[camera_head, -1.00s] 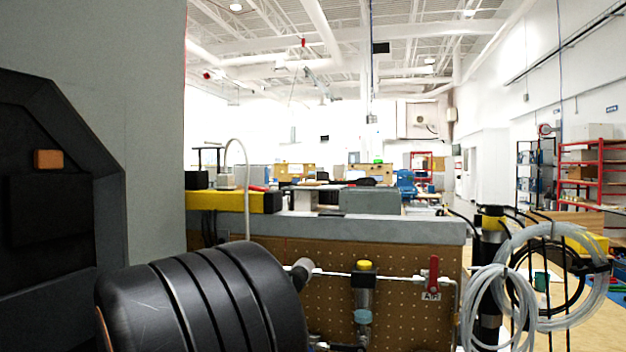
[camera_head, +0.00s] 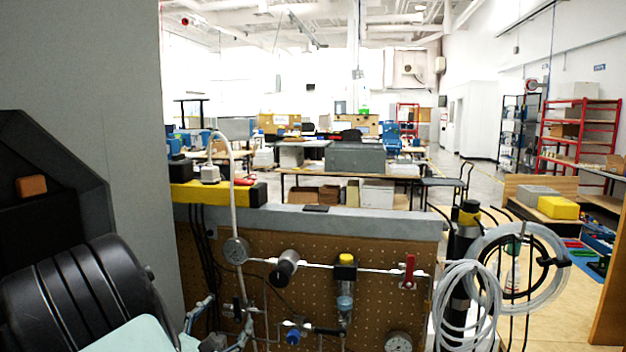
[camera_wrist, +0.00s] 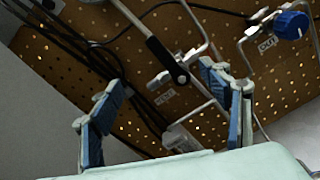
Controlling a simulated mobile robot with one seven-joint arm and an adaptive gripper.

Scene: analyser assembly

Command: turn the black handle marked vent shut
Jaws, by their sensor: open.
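In the wrist view, a black handle (camera_wrist: 168,62) on a metal pipe fitting lies slantwise against the brown pegboard. A small label (camera_wrist: 164,97) sits just below it, too small to read surely. My gripper (camera_wrist: 162,78) is open, with its two blue-grey fingers spread and nothing between the pads. The handle shows in the gap between the fingertips, beyond them and nearer the right finger; I see no clear contact. In the head view, my gripper (camera_head: 228,312) is low in front of the pegboard, and I cannot surely pick out the handle there.
A blue knob (camera_wrist: 290,25) is right of the handle. Black cables (camera_wrist: 95,55) run close by the left finger. The pegboard (camera_head: 385,315) also carries a gauge (camera_head: 236,250), a yellow-topped regulator (camera_head: 345,270) and a red handle (camera_head: 409,272). A grey wall (camera_head: 105,130) stands at left.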

